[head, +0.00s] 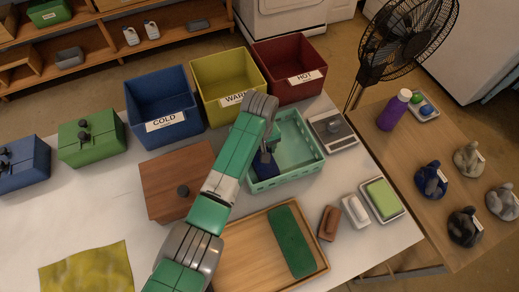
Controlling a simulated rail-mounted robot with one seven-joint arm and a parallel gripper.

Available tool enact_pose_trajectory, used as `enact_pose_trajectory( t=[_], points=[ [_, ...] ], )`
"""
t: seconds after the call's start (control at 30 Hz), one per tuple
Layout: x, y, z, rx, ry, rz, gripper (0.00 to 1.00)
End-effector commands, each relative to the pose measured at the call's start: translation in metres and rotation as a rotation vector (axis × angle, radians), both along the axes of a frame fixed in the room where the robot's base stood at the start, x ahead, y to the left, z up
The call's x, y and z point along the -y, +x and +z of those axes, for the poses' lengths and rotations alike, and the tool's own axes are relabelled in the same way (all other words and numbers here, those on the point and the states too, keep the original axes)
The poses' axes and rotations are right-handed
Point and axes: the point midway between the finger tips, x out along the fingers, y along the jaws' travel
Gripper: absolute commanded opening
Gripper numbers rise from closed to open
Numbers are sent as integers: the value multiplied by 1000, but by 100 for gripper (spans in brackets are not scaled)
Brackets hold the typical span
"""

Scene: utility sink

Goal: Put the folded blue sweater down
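My gripper (267,152) points down over the teal basket (312,160), at the basket's left side. A small dark blue piece (264,170) shows right at my fingertips, inside the basket's outline. It may be the folded blue sweater, but it is too small and too covered by my arm to be sure. Whether my fingers are closed on it, and whether it touches the basket floor, I cannot tell. Another dark blue bundle with a white tag (431,181) lies on the wooden side table at the right.
Blue COLD (163,92), yellow WARM (222,66) and red HOT (289,55) bins stand behind the basket. A scale (333,131) is right of it, a brown box (172,170) left, a wooden tray (250,262) in front. A fan (408,38) stands behind the side table (395,150).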

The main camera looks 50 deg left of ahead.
Motion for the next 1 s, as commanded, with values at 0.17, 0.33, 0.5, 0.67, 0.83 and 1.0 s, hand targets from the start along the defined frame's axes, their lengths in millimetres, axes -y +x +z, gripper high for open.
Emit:
enact_pose_trajectory(
  t=[0.17,0.33,0.5,0.67,0.83,1.0],
  points=[
    [0,0,0,0,0,0,71],
    [0,0,6,0,0,0,71],
    [0,2,41,5,1,-1,71],
    [0,1,82,3,1,-1,71],
    [0,1,112,1,1,-1,71],
    [0,0,124,1,0,0,71]
  ],
)
